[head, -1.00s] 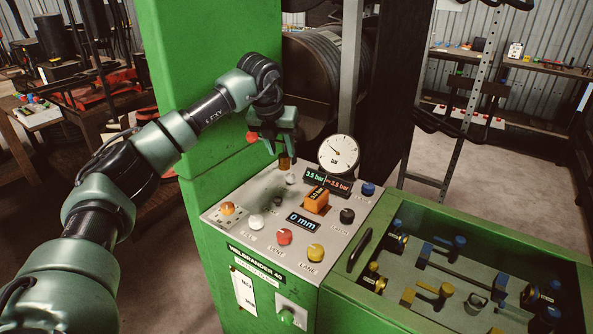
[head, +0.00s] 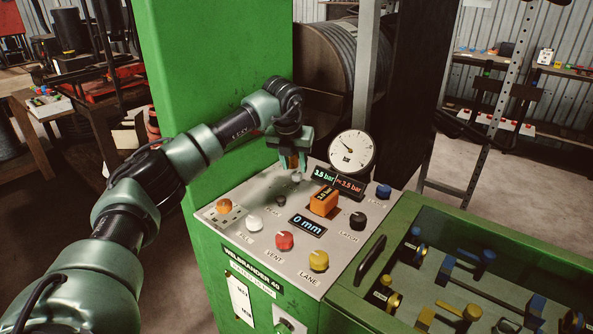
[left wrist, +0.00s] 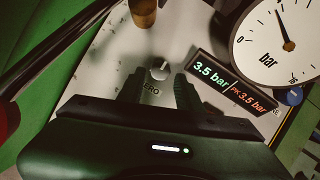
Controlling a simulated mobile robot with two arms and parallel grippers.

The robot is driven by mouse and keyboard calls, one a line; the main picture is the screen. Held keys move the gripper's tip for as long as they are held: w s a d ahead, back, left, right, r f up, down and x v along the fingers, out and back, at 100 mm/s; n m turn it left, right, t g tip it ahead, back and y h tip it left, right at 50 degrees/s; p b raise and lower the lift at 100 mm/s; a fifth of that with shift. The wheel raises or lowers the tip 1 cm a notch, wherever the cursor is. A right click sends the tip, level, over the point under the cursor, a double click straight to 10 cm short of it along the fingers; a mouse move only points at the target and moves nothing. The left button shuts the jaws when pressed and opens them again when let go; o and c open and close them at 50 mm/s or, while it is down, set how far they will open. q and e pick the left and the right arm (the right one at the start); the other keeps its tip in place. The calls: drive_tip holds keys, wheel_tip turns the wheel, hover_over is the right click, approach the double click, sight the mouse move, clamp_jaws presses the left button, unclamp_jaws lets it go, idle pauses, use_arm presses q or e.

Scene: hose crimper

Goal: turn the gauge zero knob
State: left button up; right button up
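The gauge zero knob (left wrist: 160,69) is a small grey-white knob on the panel, with the lettering "ZERO" partly visible just below it in the left wrist view. It also shows in the head view (head: 296,177), just under my left gripper. My left gripper (left wrist: 159,88) is open, its two dark fingers apart on either side of the label, pointing toward the knob. I cannot tell whether they reach around it. In the head view my left gripper (head: 294,166) hangs over the back of the panel. The round white gauge (head: 352,152) stands to its right. My right gripper is out of view.
A brass cylinder (left wrist: 143,12) stands beyond the knob. The 3.5 bar display (left wrist: 229,83) is close to the right finger. The panel (head: 237,238) also carries an orange block (head: 323,202) and red (head: 285,240), yellow (head: 318,260) and black knobs. A green tray (head: 345,288) adjoins it.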

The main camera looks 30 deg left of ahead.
sight(297, 173)
use_arm(q)
drive_tip(key=x, duration=0.3)
drive_tip(key=shift+w+f, duration=0.2)
drive_tip(key=shift+f, duration=0.15)
drive_tip(key=shift+c, duration=0.2)
clamp_jaws()
drive_tip(key=shift+d+r+n+g+y+p, duration=0.1)
drive_tip(key=shift+n+g+y+p, duration=0.25)
drive_tip(key=shift+n, duration=0.75)
drive_tip(key=n+y, duration=0.1)
drive_tip(key=n, duration=0.2)
drive_tip(key=shift+g, duration=0.25)
drive_tip(key=shift+o, duration=0.2)
unclamp_jaws()
